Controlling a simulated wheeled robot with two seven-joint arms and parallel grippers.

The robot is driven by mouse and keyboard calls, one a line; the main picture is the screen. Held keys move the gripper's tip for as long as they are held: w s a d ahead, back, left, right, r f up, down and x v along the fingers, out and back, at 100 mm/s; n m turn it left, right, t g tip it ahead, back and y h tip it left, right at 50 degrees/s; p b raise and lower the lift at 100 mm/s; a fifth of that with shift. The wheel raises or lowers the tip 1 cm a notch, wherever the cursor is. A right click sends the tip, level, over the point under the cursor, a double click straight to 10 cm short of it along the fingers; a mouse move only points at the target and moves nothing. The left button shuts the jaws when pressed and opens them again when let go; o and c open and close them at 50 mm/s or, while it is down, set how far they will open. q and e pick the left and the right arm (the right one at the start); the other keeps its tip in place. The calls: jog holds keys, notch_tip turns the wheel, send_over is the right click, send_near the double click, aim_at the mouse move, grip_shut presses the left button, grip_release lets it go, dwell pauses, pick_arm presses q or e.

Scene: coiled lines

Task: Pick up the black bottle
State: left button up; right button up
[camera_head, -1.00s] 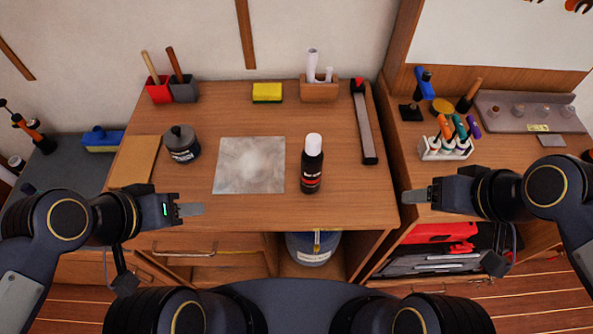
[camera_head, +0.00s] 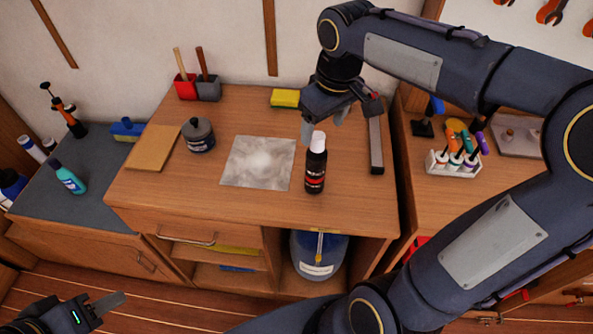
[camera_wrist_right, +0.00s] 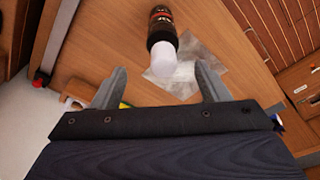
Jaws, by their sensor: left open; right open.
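The black bottle (camera_head: 315,172) with a white cap stands upright on the wooden desk (camera_head: 250,210), right of a grey metal plate. My right gripper (camera_head: 322,128) is above and just behind the bottle, pointing down, its fingers apart. In the right wrist view the bottle (camera_wrist_right: 161,30) lies ahead of the open fingers (camera_wrist_right: 158,88), cap toward me, and nothing is between the fingertips. My left gripper (camera_head: 110,302) is low at the bottom left, away from the desk top, and holds nothing visible.
The grey plate (camera_head: 258,162) lies left of the bottle. A dark jar (camera_head: 199,136), a yellow sponge (camera_head: 285,98) and a long grey tool (camera_head: 376,147) are also on the desk. A rack of coloured-handled tools (camera_head: 456,160) stands on the right bench. The desk front is clear.

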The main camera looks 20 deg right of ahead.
aim_at(316, 147)
jog(key=f, duration=0.5)
jog(key=w+f, duration=0.1)
jog(key=f, duration=0.1)
jog(key=shift+a+f, duration=0.25)
jog(key=shift+a, duration=0.1)
grip_shut()
jog(key=shift+r, duration=0.1)
